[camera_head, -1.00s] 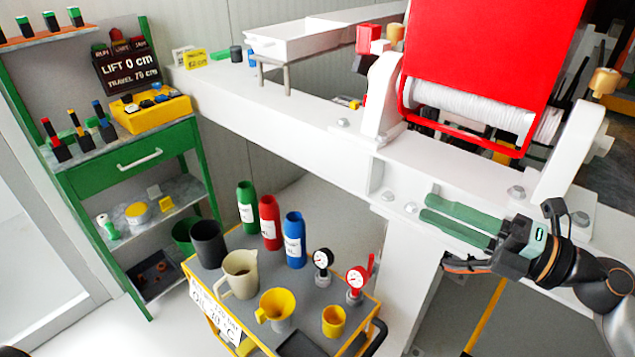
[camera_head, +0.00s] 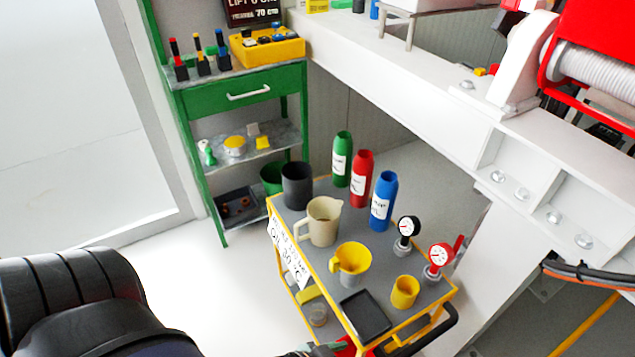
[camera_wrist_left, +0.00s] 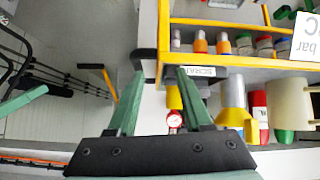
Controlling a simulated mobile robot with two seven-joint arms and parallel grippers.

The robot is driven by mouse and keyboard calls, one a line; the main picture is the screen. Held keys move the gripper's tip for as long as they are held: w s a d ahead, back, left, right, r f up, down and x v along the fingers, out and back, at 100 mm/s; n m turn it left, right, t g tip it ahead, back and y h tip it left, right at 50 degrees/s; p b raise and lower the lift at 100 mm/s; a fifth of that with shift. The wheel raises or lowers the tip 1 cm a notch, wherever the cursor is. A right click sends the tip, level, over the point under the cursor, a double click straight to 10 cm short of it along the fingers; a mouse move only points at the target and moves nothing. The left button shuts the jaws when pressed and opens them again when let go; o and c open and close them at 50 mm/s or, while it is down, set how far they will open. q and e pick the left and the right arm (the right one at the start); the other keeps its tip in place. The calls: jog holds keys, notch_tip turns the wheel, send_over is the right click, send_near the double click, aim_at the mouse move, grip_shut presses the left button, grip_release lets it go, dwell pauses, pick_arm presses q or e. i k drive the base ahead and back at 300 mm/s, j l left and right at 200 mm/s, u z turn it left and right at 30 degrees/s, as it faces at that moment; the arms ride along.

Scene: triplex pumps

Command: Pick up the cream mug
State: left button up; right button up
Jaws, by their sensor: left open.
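The cream mug (camera_head: 325,222) stands upright on the grey top of the yellow cart (camera_head: 303,263), its handle towards the left. In the left wrist view the cream mug (camera_wrist_left: 288,100) is at the right edge, partly cut off. My left gripper (camera_wrist_left: 160,78) is open with its green fingers apart and nothing between them. It is to the left of the mug in that view, apart from it. In the head view, green tips at the bottom edge seem to be part of my left gripper.
A dark cup (camera_head: 297,186) stands behind the mug and a yellow jug (camera_head: 350,262) in front. Green, red and blue bottles (camera_head: 383,202) stand to its right. Two gauges (camera_head: 440,256), a yellow cup (camera_head: 405,292) and a black tray (camera_head: 365,314) share the cart top. The floor left is clear.

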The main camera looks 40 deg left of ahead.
aim_at(323, 213)
jog(key=i+l+u, duration=0.15)
jog(key=u, duration=0.3)
jog(key=i+l+u, duration=0.1)
jog(key=u, duration=0.35)
jog(key=l+u, duration=0.3)
jog(key=u, duration=0.15)
jog(key=i+l+u, duration=0.1)
jog(key=l+u, duration=0.15)
jog(key=u, duration=0.2)
